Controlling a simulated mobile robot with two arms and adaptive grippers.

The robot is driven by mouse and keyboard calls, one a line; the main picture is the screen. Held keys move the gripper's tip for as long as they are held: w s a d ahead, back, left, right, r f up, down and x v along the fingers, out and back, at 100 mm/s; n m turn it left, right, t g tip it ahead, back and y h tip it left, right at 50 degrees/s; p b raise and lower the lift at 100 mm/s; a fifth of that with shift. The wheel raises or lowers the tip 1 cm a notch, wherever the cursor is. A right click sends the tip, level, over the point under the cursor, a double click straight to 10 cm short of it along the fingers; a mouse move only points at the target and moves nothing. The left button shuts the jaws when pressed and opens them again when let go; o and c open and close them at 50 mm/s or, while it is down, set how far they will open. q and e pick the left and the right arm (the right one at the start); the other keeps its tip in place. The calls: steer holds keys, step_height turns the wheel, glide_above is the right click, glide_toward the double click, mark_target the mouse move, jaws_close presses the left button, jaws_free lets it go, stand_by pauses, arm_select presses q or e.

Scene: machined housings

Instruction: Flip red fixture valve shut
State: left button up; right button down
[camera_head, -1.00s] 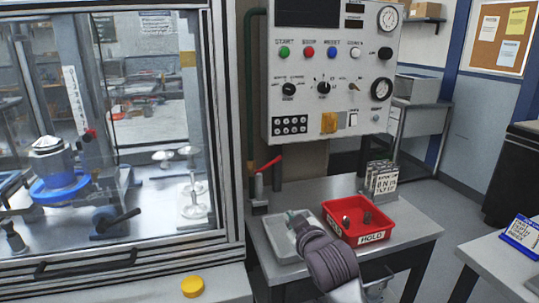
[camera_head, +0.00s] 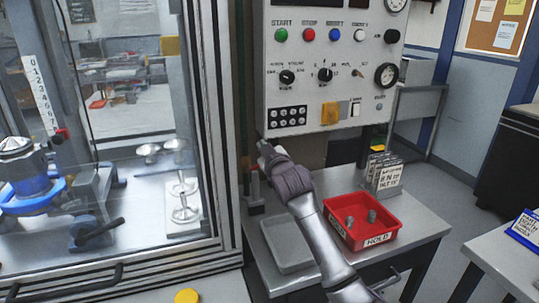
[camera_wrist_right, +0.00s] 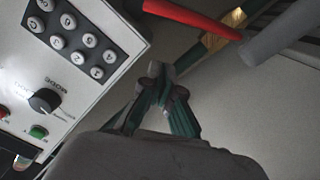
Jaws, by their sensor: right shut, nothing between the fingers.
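The red valve lever (camera_wrist_right: 195,18) shows at the top of the right wrist view, beside a grey rod-like part (camera_wrist_right: 280,36). My right gripper is shut and empty, at the top of the post, below the control panel. In the wrist view its fingertips (camera_wrist_right: 157,70) are below and left of the lever, with a gap between them in the picture. My left gripper is not in view.
The control panel (camera_head: 325,70) hangs just above the gripper. The glass-fronted cabinet (camera_head: 205,130) stands close on the left. On the table are an empty grey tray (camera_head: 285,257), a red HOLD bin (camera_head: 388,228) with small parts, and standing cards (camera_head: 383,175).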

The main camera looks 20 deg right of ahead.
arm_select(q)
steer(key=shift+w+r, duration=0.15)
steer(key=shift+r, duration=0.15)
arm_select(e)
steer(key=f, duration=0.1)
steer(key=d+f, duration=0.2)
steer(key=shift+w+f, duration=0.2)
steer(key=shift+w, duration=0.05)
arm_select(q)
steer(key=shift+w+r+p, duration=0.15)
steer(key=shift+p, duration=0.2)
arm_select(e)
steer(key=shift+d+f+m, duration=0.2)
steer(key=shift+m, duration=0.3)
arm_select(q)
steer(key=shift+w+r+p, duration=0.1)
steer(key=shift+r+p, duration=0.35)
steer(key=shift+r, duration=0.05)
arm_select(e)
steer(key=shift+d+f+m, duration=0.25)
steer(key=shift+f+m, duration=0.25)
steer(key=shift+m, duration=0.3)
steer(key=shift+d+f+m, duration=0.3)
steer(key=shift+f+m, duration=0.25)
steer(key=shift+m, duration=0.25)
steer(key=shift+d+f+m, duration=0.25)
steer(key=shift+f+m, duration=0.25)
steer(key=shift+m, duration=0.3)
